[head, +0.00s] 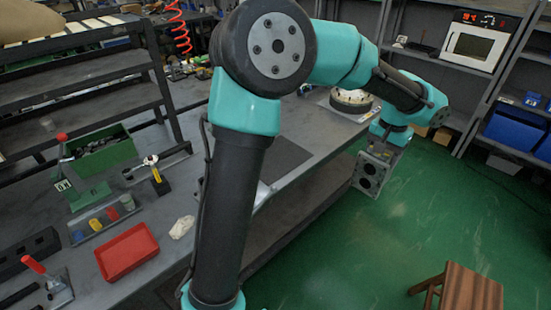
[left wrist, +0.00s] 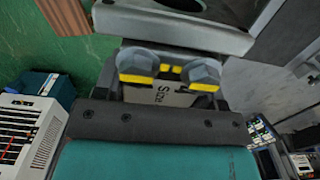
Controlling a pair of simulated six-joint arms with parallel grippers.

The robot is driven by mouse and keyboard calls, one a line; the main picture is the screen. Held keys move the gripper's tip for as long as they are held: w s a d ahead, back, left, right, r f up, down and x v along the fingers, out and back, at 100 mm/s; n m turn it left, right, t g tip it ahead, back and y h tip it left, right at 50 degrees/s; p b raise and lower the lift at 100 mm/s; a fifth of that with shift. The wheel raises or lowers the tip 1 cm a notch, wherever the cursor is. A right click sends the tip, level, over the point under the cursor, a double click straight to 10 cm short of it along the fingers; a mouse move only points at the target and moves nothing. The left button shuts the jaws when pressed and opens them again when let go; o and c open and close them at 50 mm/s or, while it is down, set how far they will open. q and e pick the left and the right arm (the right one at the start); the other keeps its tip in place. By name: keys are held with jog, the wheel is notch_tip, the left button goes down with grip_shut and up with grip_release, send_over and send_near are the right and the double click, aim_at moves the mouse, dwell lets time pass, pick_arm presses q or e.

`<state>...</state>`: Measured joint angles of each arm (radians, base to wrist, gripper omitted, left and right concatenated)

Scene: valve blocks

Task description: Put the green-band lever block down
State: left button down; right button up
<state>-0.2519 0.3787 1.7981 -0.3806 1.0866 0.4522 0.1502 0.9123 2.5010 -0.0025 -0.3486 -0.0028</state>
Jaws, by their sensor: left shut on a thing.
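My left gripper (head: 386,148) hangs at the end of the teal arm, out past the bench's right edge and over the green floor. It is shut on a grey metal block (head: 370,176) with round dark openings. In the left wrist view the gripper's fingers (left wrist: 169,70) show yellow stripes, and the grey block (left wrist: 170,28) is at the top, partly cut off. I see no green band or lever on it, so I cannot confirm it as the green-band lever block. My right gripper is not in view.
The dark bench (head: 300,130) runs beneath my arm. On it are a red tray (head: 127,252), a green bin (head: 102,154), a yellow-handled lever piece (head: 156,174) and a round white-and-black object (head: 351,101). A wooden stool (head: 472,288) stands on the floor at lower right.

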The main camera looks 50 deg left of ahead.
pick_arm(q)
jog(key=s+a+f, duration=0.3)
jog(key=a+f, duration=0.1)
jog(key=a, duration=0.7)
jog(key=s+a+f, duration=0.2)
jog(key=a+f, duration=0.3)
jog(key=a, duration=0.5)
jog(key=s+a+f, duration=0.3)
jog(key=a+f, duration=0.1)
jog(key=a, duration=0.7)
jog(key=shift+s+a+f, duration=0.25)
jog(key=shift+s+a, duration=0.05)
jog(key=shift+a, duration=0.05)
jog(key=shift+w+a, duration=0.1)
jog(key=shift+w, duration=0.05)
jog(key=w+a+f, duration=0.1)
jog(key=w+a, duration=0.9)
jog(key=a, duration=0.1)
jog(key=shift+a+f, duration=0.2)
jog(key=shift+a, duration=0.05)
jog(key=shift+w+a+f, duration=0.15)
jog(key=shift+f, duration=1.65)
jog(key=shift+f, duration=0.15)
